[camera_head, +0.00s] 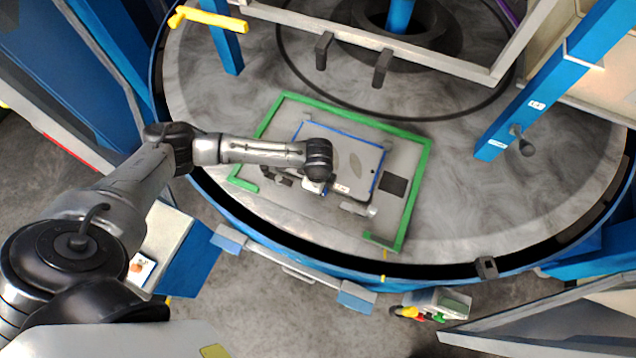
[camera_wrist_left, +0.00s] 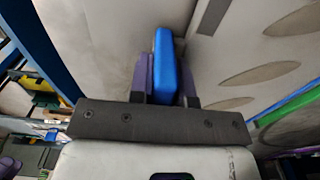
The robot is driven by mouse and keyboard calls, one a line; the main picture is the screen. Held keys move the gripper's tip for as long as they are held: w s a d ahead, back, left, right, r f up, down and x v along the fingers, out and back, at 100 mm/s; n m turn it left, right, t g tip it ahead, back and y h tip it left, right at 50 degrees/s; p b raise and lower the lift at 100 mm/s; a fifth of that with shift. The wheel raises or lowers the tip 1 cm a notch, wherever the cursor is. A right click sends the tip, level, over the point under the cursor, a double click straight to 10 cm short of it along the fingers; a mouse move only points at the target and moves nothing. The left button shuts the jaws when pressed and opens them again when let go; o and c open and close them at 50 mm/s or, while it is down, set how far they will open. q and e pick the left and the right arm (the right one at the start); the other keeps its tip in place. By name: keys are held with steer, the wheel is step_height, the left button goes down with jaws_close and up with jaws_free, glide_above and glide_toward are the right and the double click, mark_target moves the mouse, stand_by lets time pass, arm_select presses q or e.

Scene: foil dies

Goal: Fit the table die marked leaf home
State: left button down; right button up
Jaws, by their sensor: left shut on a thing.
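The die (camera_head: 372,158) is a pale grey plate with leaf-shaped ovals and a blue edge line. It lies within a green frame (camera_head: 412,195) on the round grey table. Its ovals (camera_wrist_left: 258,75) also show at the right in the left wrist view. My left gripper (camera_head: 318,187) is over the plate's near side and hides part of it. In the left wrist view its purple fingers (camera_wrist_left: 165,85) are shut on an upright blue handle (camera_wrist_left: 166,62). How the handle joins the plate is hidden. My right gripper is not in view.
The round table (camera_head: 480,215) has clear space right of the green frame. A dark square (camera_head: 395,184) lies beside the die. A pale frame with black pegs (camera_head: 383,68) stands at the back, and a blue post (camera_head: 540,85) rises at the right.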

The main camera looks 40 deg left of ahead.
arm_select(q)
steer(key=shift+w+f, duration=0.1)
steer(key=shift+f, duration=0.35)
steer(key=c, duration=1.1)
jaws_free()
steer(key=shift+o, duration=0.6)
steer(key=shift+f, duration=0.15)
steer(key=shift+r, duration=0.3)
step_height(320, 180, up, 14)
steer(key=shift+f+b, duration=0.25)
steer(key=shift+b, duration=0.1)
